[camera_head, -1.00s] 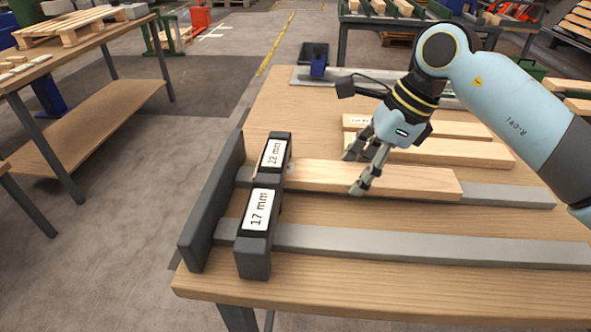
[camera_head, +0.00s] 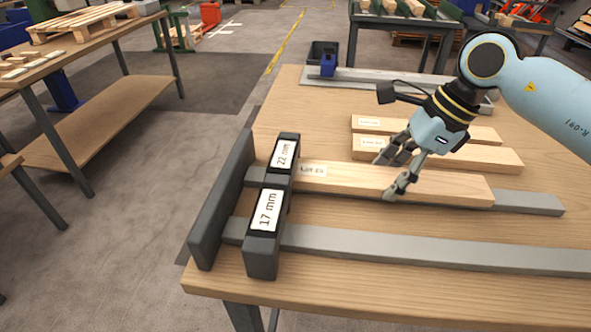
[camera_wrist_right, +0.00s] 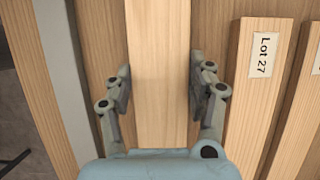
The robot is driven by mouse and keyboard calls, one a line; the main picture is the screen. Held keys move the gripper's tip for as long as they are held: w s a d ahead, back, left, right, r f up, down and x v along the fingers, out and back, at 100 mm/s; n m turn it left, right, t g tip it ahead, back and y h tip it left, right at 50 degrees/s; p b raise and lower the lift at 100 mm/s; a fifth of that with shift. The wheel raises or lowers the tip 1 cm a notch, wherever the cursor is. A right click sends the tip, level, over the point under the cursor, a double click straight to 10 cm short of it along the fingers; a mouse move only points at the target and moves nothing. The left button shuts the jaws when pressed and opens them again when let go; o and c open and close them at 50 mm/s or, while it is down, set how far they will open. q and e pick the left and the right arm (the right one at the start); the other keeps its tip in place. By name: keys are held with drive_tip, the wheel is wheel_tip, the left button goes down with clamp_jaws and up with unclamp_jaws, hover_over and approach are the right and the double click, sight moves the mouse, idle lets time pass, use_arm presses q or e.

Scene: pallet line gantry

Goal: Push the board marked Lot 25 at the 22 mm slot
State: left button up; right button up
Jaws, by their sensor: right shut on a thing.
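The board (camera_head: 345,180) lies along the rear grey rail, its left end at the gate marked 22 mm (camera_head: 285,152). Its label, near that end, is too blurred to read surely. Whether the end sits inside the slot is hard to tell. My right gripper (camera_head: 388,178) is shut on the board, one finger on each long side. In the right wrist view the board (camera_wrist_right: 160,40) runs between the fingers. The gate marked 17 mm (camera_head: 265,215) stands nearer, with an empty rail. My left gripper is out of view.
Two more boards lie behind; the nearer (camera_head: 455,156) is marked Lot 27 in the right wrist view (camera_wrist_right: 255,95). A dark upright plate (camera_head: 222,200) stands left of the gates. A blue block (camera_head: 328,65) is on the far rail.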

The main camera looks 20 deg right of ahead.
sight(419, 180)
drive_tip(key=shift+s+d+f+p, duration=0.1)
drive_tip(key=shift+s+d+p, duration=0.3)
drive_tip(key=shift+d, duration=0.3)
drive_tip(key=shift+s+d+r+p, duration=0.1)
drive_tip(key=shift+s+d+p, duration=0.05)
drive_tip(key=shift+s+d, duration=0.5)
drive_tip(key=shift+s+d+f+p, duration=0.1)
drive_tip(key=shift+s+d+p, duration=0.25)
drive_tip(key=shift+d, duration=0.4)
drive_tip(key=o, duration=1.4)
drive_tip(key=shift+c, duration=0.2)
drive_tip(key=v, duration=0.6)
drive_tip(key=shift+d, duration=0.2)
drive_tip(key=shift+s+r, duration=0.1)
drive_tip(key=shift+r, duration=0.65)
